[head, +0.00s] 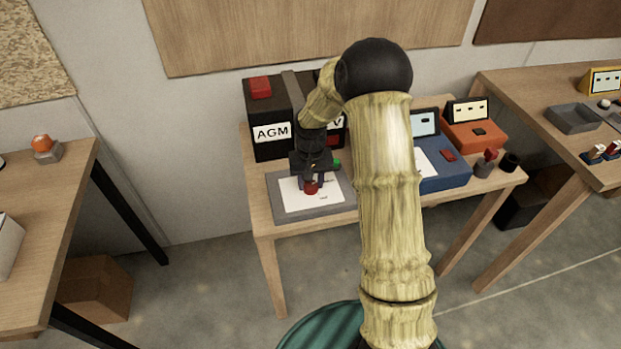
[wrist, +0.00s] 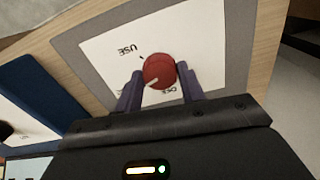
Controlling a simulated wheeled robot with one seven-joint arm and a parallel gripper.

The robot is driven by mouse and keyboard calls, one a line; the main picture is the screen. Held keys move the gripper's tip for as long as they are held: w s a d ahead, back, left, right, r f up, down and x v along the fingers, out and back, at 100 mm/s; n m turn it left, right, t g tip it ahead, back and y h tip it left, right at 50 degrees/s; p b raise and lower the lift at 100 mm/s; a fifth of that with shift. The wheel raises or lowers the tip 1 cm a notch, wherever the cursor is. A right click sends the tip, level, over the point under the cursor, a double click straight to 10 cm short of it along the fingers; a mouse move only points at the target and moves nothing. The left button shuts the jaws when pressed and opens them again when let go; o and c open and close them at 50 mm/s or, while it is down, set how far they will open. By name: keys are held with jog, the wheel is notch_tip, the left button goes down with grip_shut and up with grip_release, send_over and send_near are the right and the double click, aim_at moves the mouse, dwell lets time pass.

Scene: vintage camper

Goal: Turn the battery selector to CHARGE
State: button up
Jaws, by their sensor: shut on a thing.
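The battery selector is a round red knob (wrist: 158,71) with a pale pointer mark, set on a white label plate (wrist: 205,45) with a grey border. In the wrist view the word USE reads upside down beside the knob; other lettering is partly hidden by my fingers. My gripper (wrist: 160,85) has its two purple fingers on either side of the knob, shut on it. In the head view the red knob (head: 311,187) shows below my gripper (head: 314,180), on the panel (head: 335,205) at the table's front left. The word CHARGE is not readable.
A black battery box marked AGM (head: 272,132) stands right behind the panel. A blue device (head: 445,176) and an orange device (head: 474,134) stand to the right on the same table (head: 262,215). Another table (head: 560,90) stands at right, one (head: 60,190) at left.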

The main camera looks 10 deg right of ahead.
aim_at(311, 185)
jog(key=shift+w+r+n, duration=0.1)
jog(key=shift+n, duration=0.2)
jog(key=o, duration=1)
notch_tip(311, 185, up, 17)
jog(key=shift+r, duration=0.15)
dwell(0.4)
jog(key=s+t+p, duration=0.1)
jog(key=s+p, duration=0.1)
jog(key=s, duration=0.5)
jog(key=s+r+p, duration=0.1)
jog(key=s+p, duration=0.1)
jog(key=s, duration=0.5)
jog(key=s+t+p, duration=0.1)
jog(key=s+p, duration=0.1)
jog(key=s, duration=0.5)
jog(key=shift+r+t+p, duration=0.3)
jog(key=shift+r+p, duration=0.05)
jog(key=shift+p, duration=0.05)
